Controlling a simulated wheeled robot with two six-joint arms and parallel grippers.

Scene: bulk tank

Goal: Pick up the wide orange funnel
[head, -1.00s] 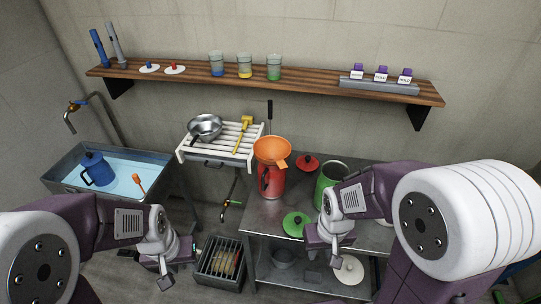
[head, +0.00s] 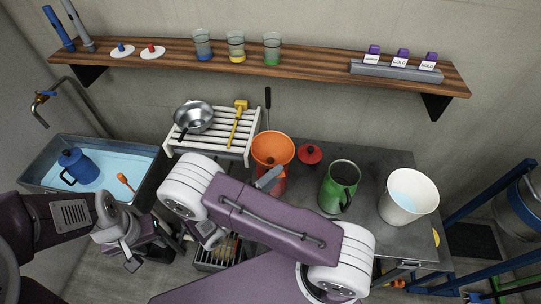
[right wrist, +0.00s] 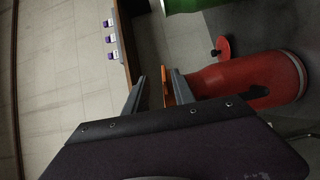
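The wide orange funnel (head: 273,147) sits on top of the red can (right wrist: 265,80), which my right arm mostly hides in the head view. My right gripper (head: 268,179) is just below and in front of the funnel's bowl. In the right wrist view its two fingers (right wrist: 157,92) stand apart, and an orange part of the funnel (right wrist: 168,88) shows between them near the can's top. I cannot tell whether either finger touches it. My left gripper (head: 132,263) is at the lower left, away from the funnel, its fingers too small to judge.
A red lid (head: 310,153), a green jug (head: 340,187) and a white bucket (head: 408,195) stand on the metal table right of the funnel. A slatted rack (head: 215,138) with a pan and yellow tool is on the left. The wooden shelf (head: 320,62) runs above.

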